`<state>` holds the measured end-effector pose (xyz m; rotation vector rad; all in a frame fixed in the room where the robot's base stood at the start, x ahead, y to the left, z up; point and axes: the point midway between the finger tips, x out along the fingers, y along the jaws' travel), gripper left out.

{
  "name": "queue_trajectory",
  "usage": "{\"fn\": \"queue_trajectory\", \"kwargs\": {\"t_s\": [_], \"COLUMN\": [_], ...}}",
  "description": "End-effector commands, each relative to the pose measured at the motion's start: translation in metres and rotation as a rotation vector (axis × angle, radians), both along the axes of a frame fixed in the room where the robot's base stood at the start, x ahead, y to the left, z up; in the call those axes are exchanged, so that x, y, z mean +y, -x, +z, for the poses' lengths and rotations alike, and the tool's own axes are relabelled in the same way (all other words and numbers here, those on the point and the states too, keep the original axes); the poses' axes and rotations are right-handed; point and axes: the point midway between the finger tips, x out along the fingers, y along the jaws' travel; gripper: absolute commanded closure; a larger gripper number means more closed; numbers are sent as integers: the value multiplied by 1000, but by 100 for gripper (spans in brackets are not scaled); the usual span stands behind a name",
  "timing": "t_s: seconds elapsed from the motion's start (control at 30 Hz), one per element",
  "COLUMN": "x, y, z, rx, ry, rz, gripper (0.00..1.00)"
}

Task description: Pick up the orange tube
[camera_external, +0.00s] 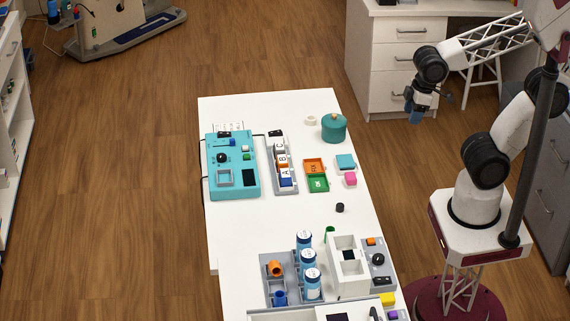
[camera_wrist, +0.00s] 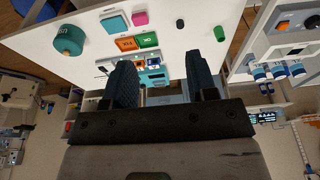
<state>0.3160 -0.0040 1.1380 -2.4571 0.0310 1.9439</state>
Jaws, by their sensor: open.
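The orange tube (camera_external: 275,268) sits in a grey rack (camera_external: 268,290) near the front of the white table, left of several blue bottles with white caps. A blue tube (camera_external: 280,297) stands just in front of it in the rack. I cannot make out the orange tube in the wrist view. My gripper (camera_external: 417,112) hangs in the air right of the table, far from the tube. In the wrist view my gripper (camera_wrist: 165,75) is open, with its two dark fingers apart and nothing between them.
Blue bottles (camera_external: 306,258) and a white box (camera_external: 347,268) stand right of the tube. A panel (camera_external: 378,262) lies beyond the box. Farther back are a teal device (camera_external: 232,165), orange and green trays (camera_external: 316,175) and a teal pot (camera_external: 333,128). The table's middle left is clear.

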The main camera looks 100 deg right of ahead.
Motion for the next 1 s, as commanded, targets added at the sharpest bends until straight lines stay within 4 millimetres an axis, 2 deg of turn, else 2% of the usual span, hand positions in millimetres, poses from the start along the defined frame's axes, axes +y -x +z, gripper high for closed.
{"fn": "queue_trajectory", "kwargs": {"t_s": [0.43,0.5,0.53,0.83,1.0], "x": [0,0,0,0,3], "y": [0,0,0,-1,-11], "z": [0,0,0,0,4], "rx": [0,0,0,0,2], "ry": [0,0,0,1,6], "rz": [0,0,0,3,28], "gripper": [48,38,37,37,37]}}
